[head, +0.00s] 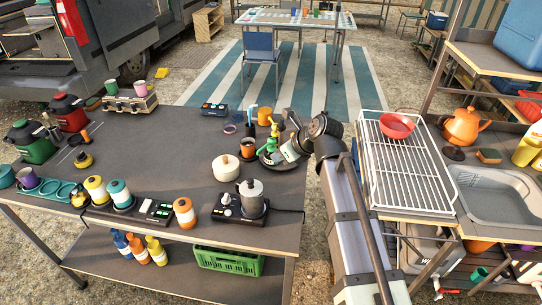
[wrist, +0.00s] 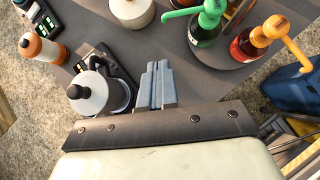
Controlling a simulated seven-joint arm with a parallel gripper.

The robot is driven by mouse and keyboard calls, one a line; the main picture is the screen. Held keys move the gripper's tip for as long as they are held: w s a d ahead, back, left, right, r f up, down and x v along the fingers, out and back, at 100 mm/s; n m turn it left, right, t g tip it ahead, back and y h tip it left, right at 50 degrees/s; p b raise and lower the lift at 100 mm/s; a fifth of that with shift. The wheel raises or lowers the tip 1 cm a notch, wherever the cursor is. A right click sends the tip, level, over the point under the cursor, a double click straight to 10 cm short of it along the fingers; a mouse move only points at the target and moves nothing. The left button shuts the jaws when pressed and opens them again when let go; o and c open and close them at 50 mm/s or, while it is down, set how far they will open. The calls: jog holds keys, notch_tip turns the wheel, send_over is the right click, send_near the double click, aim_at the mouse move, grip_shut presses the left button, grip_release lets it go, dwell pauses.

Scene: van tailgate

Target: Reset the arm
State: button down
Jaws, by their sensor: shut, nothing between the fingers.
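My arm folds over the right end of the dark table (head: 150,150), and my gripper (head: 288,152) shows beside the round tray (head: 268,161) of pump bottles in the head view. In the wrist view my gripper (wrist: 157,84) has its grey-blue fingers together with nothing between them, above the table top. A moka pot (head: 250,192) stands on a small hotplate (head: 228,207); in the wrist view a pot (wrist: 92,93) is left of the fingers. A cream lidded pot (head: 226,168) stands behind the moka pot.
A green pump bottle (wrist: 207,25) and a red one with an orange pump (wrist: 255,42) stand right of the fingers. A wire rack (head: 405,170) with a red bowl (head: 397,125) and a sink (head: 490,190) lie to the right. The table's middle is mostly clear.

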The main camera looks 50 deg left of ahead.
jog(key=s+v, duration=0.1)
jog(key=v, duration=0.5)
jog(key=shift+w+d, duration=0.2)
jog(key=shift+r, duration=0.15)
